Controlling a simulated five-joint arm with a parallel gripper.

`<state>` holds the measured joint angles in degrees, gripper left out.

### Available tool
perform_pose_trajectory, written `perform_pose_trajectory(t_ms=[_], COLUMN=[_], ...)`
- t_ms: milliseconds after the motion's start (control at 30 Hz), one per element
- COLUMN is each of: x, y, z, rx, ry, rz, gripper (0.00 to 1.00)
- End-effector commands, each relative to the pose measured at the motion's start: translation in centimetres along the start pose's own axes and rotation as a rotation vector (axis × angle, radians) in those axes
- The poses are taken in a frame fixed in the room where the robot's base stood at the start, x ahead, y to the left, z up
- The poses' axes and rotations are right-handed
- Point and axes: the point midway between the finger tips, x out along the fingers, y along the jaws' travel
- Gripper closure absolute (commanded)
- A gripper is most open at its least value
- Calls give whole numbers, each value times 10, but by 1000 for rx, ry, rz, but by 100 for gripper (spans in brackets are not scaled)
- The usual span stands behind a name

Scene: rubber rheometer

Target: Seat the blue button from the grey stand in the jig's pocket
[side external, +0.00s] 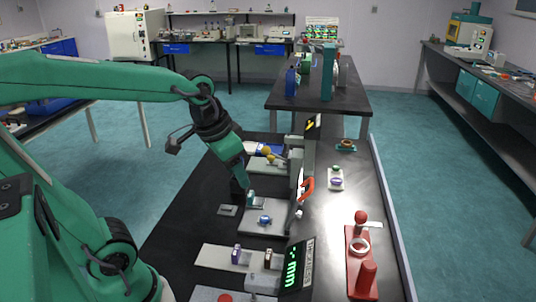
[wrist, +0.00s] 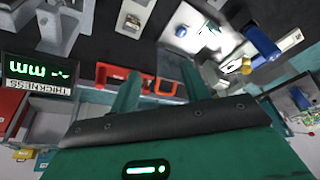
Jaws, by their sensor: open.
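The small blue button (side external: 264,219) sits on a pale grey plate (side external: 280,228) in the middle of the black bench. A small blue piece, probably this button, shows in the wrist view (wrist: 180,31) on a bright plate. My gripper (side external: 248,192) is just behind and left of the button in the side view, pointing down and tilted. In the wrist view its two green fingers (wrist: 160,78) stand apart with nothing held between them. I cannot make out the jig's pocket, or tell which plate is the grey stand.
A red-handled press (side external: 307,187) stands close right of the gripper. A green-lit thickness display (side external: 293,266) and a grey fixture (side external: 212,257) are in front. A red stand (side external: 360,262) is at the right. A blue and yellow device (side external: 267,152) is behind. The bench's left side is clear.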

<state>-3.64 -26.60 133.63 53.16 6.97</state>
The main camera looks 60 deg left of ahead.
Motion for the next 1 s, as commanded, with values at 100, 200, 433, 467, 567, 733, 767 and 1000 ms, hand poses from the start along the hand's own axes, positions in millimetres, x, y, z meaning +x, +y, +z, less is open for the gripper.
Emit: perform_pose_trajectory(t_ms=[100, 200, 433, 467, 567, 733, 767, 1000], x=[-10, -16, -20, -21, -20, -20, -20, -20], y=[8, 13, 19, 20, 20, 20, 20, 20], z=[16, 28, 44, 44, 46, 46, 46, 46], rx=[-20, -36, -59, -61, -64, -64, -64, -63], ry=[55, 93, 142, 145, 147, 147, 147, 147], rz=[3, 7, 16, 16, 17, 17, 17, 17], gripper=[54, 54, 54, 54, 54, 54, 54, 54])
